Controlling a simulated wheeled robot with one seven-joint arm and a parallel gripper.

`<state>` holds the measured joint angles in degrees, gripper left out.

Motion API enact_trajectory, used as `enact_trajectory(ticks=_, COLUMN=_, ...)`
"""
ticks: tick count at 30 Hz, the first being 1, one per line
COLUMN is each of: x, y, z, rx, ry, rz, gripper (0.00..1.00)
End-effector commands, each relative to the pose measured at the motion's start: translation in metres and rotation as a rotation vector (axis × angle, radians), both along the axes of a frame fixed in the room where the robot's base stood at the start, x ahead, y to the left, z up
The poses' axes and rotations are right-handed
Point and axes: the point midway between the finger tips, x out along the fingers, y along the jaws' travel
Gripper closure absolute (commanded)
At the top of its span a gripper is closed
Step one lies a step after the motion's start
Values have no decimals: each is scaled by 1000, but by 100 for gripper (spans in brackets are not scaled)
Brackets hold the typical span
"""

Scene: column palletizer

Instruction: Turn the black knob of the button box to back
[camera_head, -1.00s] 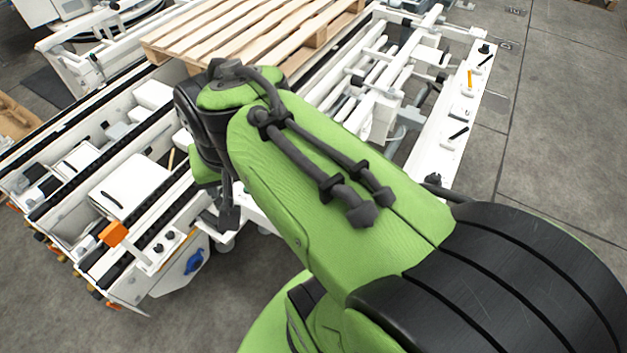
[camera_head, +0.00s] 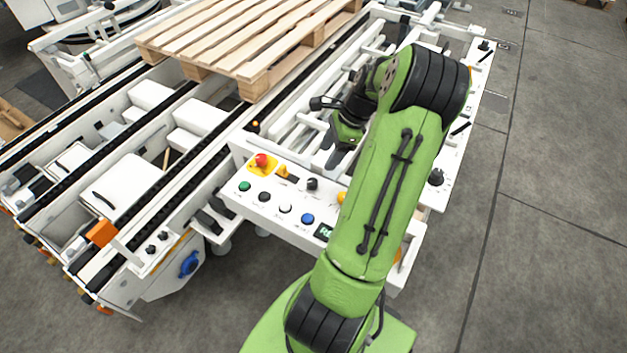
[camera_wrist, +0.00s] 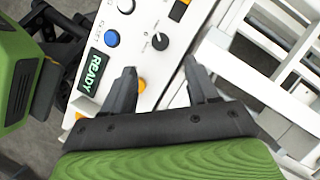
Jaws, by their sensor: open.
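The button box (camera_head: 274,185) is a white panel with several coloured buttons. Its black knob (camera_head: 312,184) is at the panel's far side, right of a yellow switch (camera_head: 286,172). In the wrist view, the round black knob (camera_wrist: 160,41) has a small pale mark and stands ahead of the fingertips. My gripper (camera_wrist: 159,70) is open, with two dark fingers apart and nothing between them. The fingers appear short of the knob, not touching it. In the head view my arm covers the panel's right part and most of the gripper.
A red emergency stop (camera_head: 262,160), a green button (camera_head: 244,186), a blue button (camera_head: 308,218) and a READY display (camera_wrist: 97,76) sit near the knob. White conveyor rails lie behind the panel. A wooden pallet (camera_head: 245,45) rests on the conveyor. The grey floor at right is clear.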

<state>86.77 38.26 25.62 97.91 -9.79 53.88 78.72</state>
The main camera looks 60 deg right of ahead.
Motion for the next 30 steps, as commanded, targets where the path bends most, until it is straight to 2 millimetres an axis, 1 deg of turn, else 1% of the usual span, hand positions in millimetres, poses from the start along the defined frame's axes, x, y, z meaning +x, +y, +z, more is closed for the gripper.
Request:
enact_trajectory(ticks=1, x=4, y=5, z=-18, rx=4, ry=1, rz=3, gripper=41)
enact_trajectory(ticks=3, x=9, y=10, z=-34, rx=3, ry=2, rz=4, gripper=41)
enact_trajectory(ticks=9, x=22, y=22, z=-78, rx=1, ry=1, rz=4, gripper=41)
enact_trajectory(ticks=12, x=26, y=27, z=-93, rx=1, ry=1, rz=3, gripper=41)
enact_trajectory(ticks=16, x=30, y=29, z=-101, rx=-2, ry=1, rz=3, gripper=41)
enact_trajectory(ticks=23, x=30, y=29, z=-101, rx=-2, ry=1, rz=3, gripper=41)
enact_trajectory(ticks=24, x=30, y=29, z=-101, rx=-2, ry=1, rz=3, gripper=44)
enact_trajectory(ticks=26, x=30, y=29, z=-101, rx=-2, ry=1, rz=3, gripper=54)
enact_trajectory(ticks=30, x=30, y=29, z=-100, rx=-2, ry=1, rz=3, gripper=75)
